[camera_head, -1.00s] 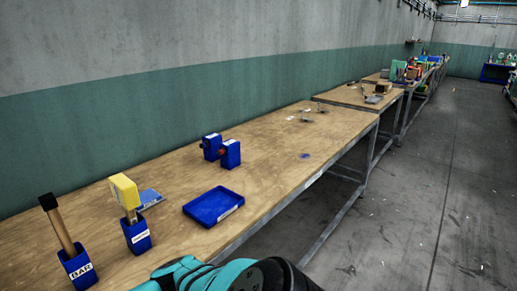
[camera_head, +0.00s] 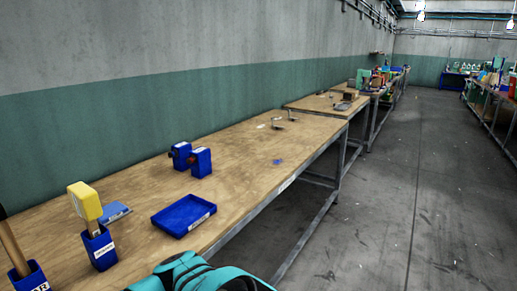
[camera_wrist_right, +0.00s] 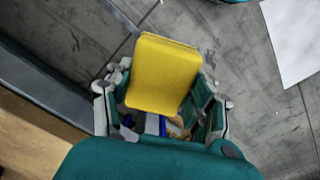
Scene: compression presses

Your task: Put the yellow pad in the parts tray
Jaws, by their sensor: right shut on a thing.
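The yellow pad (camera_wrist_right: 163,75) is between the fingers of my right gripper (camera_wrist_right: 165,105) in the right wrist view. The gripper is shut on it, and grey floor shows behind, beside a table edge. The pad hides much of the fingertips. In the head view, a shallow blue tray (camera_head: 184,215) with a white label lies on the near wooden table and looks empty. My right gripper and the pad it holds are not visible in the head view; only a teal arm part shows at the bottom. My left gripper is in neither view.
A yellow-headed tool (camera_head: 85,201) stands in a labelled blue holder (camera_head: 99,248); another holder (camera_head: 30,278) is at the lower left. Blue blocks (camera_head: 200,162) stand farther back. The tabletop (camera_head: 240,175) right of them is mostly clear.

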